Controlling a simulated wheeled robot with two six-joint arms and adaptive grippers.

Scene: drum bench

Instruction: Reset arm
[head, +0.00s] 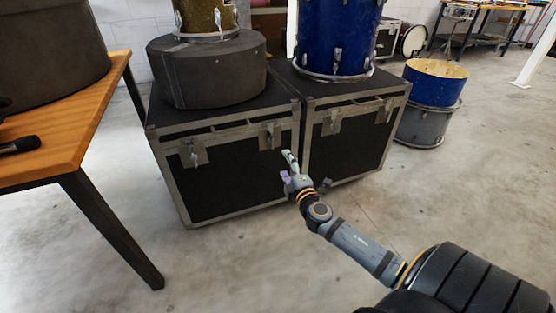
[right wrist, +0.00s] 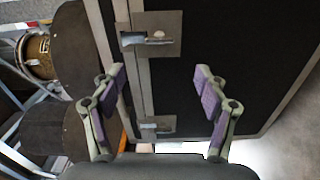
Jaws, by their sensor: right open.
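My right arm reaches in from the lower right of the head view. Its gripper (head: 287,166) is in front of the black flight cases, close to the latch side of the left case (head: 235,180). In the right wrist view my right gripper (right wrist: 158,90) is open, with purple pads on its two fingers and nothing between them. A black case (right wrist: 245,50) with metal latches (right wrist: 150,38) fills the space beyond the fingers. From these views I cannot tell whether the fingers touch it. My left gripper is not in view.
A wooden table (head: 92,125) with a microphone (head: 20,144) stands at left. A round dark case (head: 207,70) and a blue drum (head: 336,35) sit on the flight cases. A stacked blue drum (head: 434,83) stands right. Floor (head: 470,180) at right is clear.

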